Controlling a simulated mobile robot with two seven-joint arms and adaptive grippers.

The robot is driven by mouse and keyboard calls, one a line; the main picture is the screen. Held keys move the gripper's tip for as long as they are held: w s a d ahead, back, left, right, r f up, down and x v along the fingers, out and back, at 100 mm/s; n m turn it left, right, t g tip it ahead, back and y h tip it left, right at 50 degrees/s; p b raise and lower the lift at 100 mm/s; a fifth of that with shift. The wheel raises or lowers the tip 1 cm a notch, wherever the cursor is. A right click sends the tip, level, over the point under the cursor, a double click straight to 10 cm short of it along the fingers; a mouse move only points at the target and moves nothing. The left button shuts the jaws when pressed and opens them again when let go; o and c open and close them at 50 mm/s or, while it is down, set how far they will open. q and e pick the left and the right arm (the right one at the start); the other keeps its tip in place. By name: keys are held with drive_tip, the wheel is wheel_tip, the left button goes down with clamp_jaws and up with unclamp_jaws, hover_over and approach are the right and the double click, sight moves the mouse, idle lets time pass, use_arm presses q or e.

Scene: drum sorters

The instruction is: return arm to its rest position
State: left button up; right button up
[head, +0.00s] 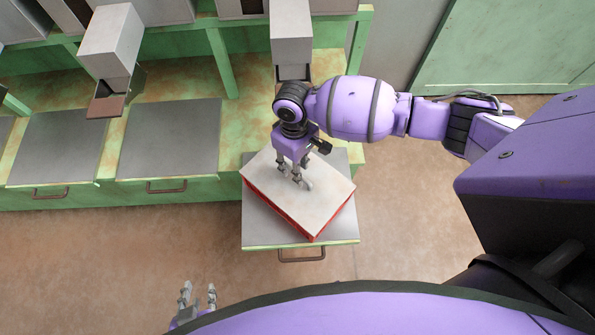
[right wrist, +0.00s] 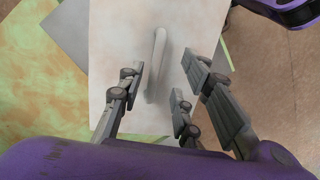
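My right gripper (head: 296,175) is over a box with a pale flat top and red sides (head: 325,195). The right wrist view shows its fingers (right wrist: 165,95) spread apart, with a pale bar-shaped handle (right wrist: 157,60) on the box top between and just beyond them. No finger visibly grips the handle; whether one touches it I cannot tell. My left gripper (head: 199,294) is low at the bottom left of the head view, over the floor.
The box sits askew on a pulled-out grey drawer (head: 262,228) with a dark handle (head: 302,256). Closed grey-topped drawers (head: 171,140) fill the green cabinet at left, with grey chutes (head: 112,45) above. Brown floor (head: 420,210) is clear on the right.

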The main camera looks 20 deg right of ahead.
drive_tip(key=shift+r, duration=2.25)
